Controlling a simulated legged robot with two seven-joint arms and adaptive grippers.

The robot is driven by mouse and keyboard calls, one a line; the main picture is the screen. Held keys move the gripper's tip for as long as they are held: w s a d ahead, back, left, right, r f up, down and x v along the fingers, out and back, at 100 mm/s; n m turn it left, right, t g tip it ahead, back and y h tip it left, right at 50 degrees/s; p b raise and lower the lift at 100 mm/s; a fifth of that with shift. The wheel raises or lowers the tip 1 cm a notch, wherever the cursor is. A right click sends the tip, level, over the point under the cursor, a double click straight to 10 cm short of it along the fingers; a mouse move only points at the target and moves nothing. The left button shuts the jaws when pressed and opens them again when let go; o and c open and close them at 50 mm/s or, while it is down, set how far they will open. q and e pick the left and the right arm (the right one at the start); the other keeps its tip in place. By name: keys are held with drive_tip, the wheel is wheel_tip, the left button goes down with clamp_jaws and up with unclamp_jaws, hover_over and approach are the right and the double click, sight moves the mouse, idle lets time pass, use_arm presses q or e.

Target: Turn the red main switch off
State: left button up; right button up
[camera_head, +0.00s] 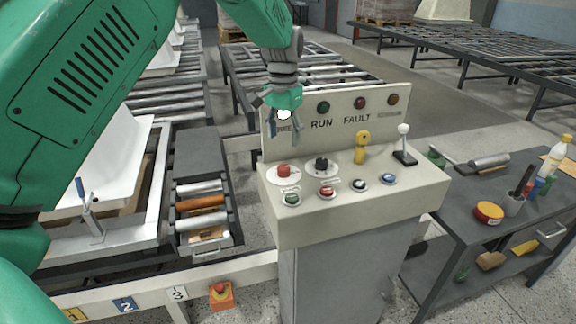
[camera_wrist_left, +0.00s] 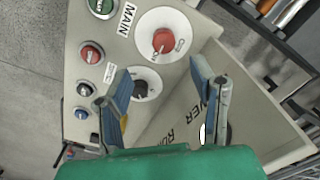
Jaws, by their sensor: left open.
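The red main switch (camera_head: 284,169) is a red knob on a white round plate on the sloped top of the beige control console (camera_head: 350,215). In the left wrist view the red knob (camera_wrist_left: 164,41) sits beside the word MAIN, beyond the fingertips. My left gripper (camera_head: 284,130) is open and empty, above the back of the console top in front of its upright panel, apart from the switch. Its two fingers (camera_wrist_left: 163,80) also show in the left wrist view. My right gripper is not in view.
A black rotary knob (camera_head: 321,164) sits right of the red one, with several push buttons in front. A yellow-topped lever (camera_head: 362,146) and a white-knobbed lever (camera_head: 403,143) stand further right. The upright panel (camera_head: 390,105) rises behind. A grey workbench (camera_head: 465,215) is on the right.

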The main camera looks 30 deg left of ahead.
sight(283, 167)
use_arm(q)
drive_tip(key=f, duration=0.6)
drive_tip(key=a+f, duration=0.1)
drive_tip(key=f, duration=0.2)
drive_tip(key=shift+w+f, duration=0.1)
drive_tip(key=shift+w, duration=0.1)
drive_tip(key=shift+d+f, duration=0.5)
drive_tip(key=shift+f, duration=0.1)
drive_tip(key=shift+a, duration=0.2)
drive_tip(key=shift+c, duration=0.4)
drive_tip(key=shift+a, duration=0.2)
drive_tip(key=c, duration=1.1)
